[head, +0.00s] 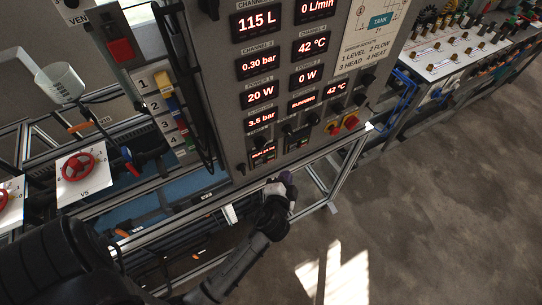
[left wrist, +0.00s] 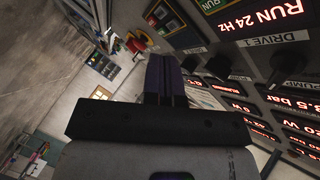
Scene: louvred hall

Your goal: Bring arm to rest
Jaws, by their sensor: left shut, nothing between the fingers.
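My left arm comes in from the lower left of the head view. Its gripper (head: 284,183) is just below the lower edge of the grey control panel (head: 226,104). In the left wrist view the two dark purple-tinted fingers (left wrist: 165,78) are together with nothing between them. The panel shows close by on the right there, with a black knob (left wrist: 286,66) under the DRIVE 1 label. I cannot tell whether the fingertips touch the panel. My right gripper is in neither view.
A red-and-yellow switch (head: 350,121) sits on the panel's lower right. A red handwheel (head: 77,167) and a clear beaker (head: 60,82) are at left. Metal frame rails (head: 345,168) run below the panel. A bench (head: 448,50) stands at upper right. The floor (head: 440,200) at right is clear.

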